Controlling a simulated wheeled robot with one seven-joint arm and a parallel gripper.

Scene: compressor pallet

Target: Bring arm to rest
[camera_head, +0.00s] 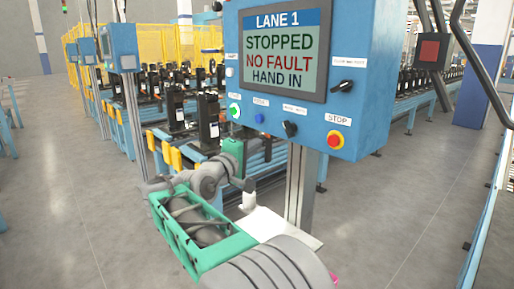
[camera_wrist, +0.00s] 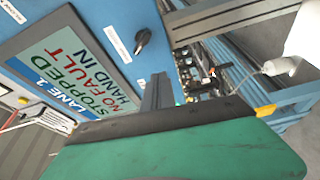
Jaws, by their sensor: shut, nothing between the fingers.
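My arm reaches forward from the bottom of the head view, low in front of the blue control panel (camera_head: 300,75). My gripper (camera_head: 234,150) is at the arm's far end, just below and left of the panel, in front of the lane's blue frame. It is shut and empty. In the wrist view a green part of it with a dark edge (camera_wrist: 185,140) fills the lower middle. The panel's screen (camera_head: 271,48) reads "LANE 1 STOPPED NO FAULT HAND IN". The panel also shows tilted in the wrist view (camera_wrist: 115,30).
The panel stands on a grey post (camera_head: 301,188) with a pale base plate (camera_head: 275,228). Behind it, a blue-framed lane carries several black units (camera_head: 208,120). Yellow fencing (camera_head: 170,47) stands farther back. The grey floor (camera_head: 80,200) at left is open.

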